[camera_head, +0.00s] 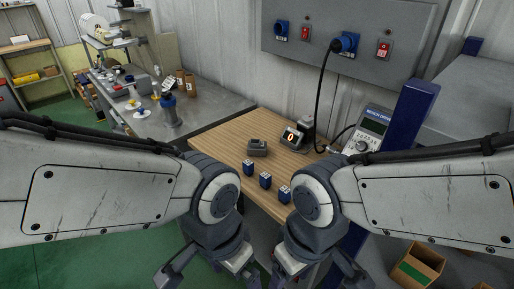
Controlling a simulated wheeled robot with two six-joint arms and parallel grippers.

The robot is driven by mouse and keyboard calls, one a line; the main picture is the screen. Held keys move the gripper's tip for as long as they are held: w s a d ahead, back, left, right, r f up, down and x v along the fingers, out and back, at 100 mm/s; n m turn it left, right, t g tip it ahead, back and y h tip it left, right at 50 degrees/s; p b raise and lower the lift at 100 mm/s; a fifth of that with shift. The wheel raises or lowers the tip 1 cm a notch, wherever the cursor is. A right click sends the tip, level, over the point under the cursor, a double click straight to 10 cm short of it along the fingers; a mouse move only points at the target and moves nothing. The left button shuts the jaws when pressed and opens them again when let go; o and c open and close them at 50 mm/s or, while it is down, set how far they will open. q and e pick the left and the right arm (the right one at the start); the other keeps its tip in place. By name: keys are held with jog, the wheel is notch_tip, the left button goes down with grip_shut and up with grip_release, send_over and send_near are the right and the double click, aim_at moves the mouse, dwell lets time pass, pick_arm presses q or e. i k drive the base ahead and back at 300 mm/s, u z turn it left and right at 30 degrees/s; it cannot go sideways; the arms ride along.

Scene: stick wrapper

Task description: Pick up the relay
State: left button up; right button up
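Three small blue blocks with pale tops stand in a diagonal row on the wooden table (215,133): one at the left (249,168), one in the middle (265,180) and one at the right (284,194). They look like relays, but I cannot tell which one is meant. My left gripper (208,276) and my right gripper (314,276) hang in front of the table, nearer to me than the blocks. Both have their fingers spread, with the tips partly cut off by the frame's lower edge. I see nothing held in either.
A dark grey device (257,147) and a small device with a round display (292,137) sit behind the blocks. A multimeter-like instrument (371,128) stands at the right. A black cable hangs from the wall panel (405,22). Open cardboard boxes (416,262) lie at lower right.

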aim_at(284, 196)
jog(key=u, duration=1.55)
jog(key=i, duration=1.55)
jog(key=z, duration=2.8)
